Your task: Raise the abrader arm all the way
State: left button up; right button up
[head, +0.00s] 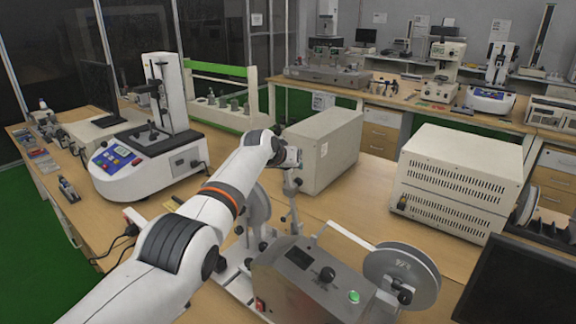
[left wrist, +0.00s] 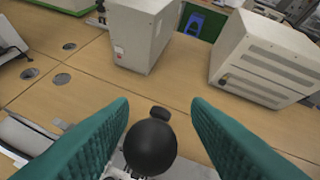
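The abrader (head: 300,275) stands at the front of the bench, a grey metal box with a dial, a lit green button and grey discs at its sides. A slim metal arm (head: 291,188) rises near its back, steeply upright, beneath my left gripper (head: 290,157). The gripper's fingers are hard to make out in the head view. In the left wrist view, the two teal fingers of my left gripper (left wrist: 160,102) are spread apart. A black ball knob (left wrist: 151,147) sits between them, with visible gaps on both sides. My right gripper is not in view.
A beige box (head: 325,150) stands just behind the gripper, and a larger vented beige box (head: 458,182) is to the right. A white tester with a blue panel (head: 145,160) stands left. A dark monitor (head: 520,285) fills the lower right corner.

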pick_arm(q)
jog(key=shift+a, duration=0.15)
jog(key=shift+s+a+r, duration=0.15)
jog(key=shift+s+r, duration=0.1)
jog(key=shift+r, duration=0.1)
jog(key=b+v, duration=0.1)
jog(key=v, duration=1)
jog(key=shift+s, duration=0.15)
jog(key=shift+f, duration=0.15)
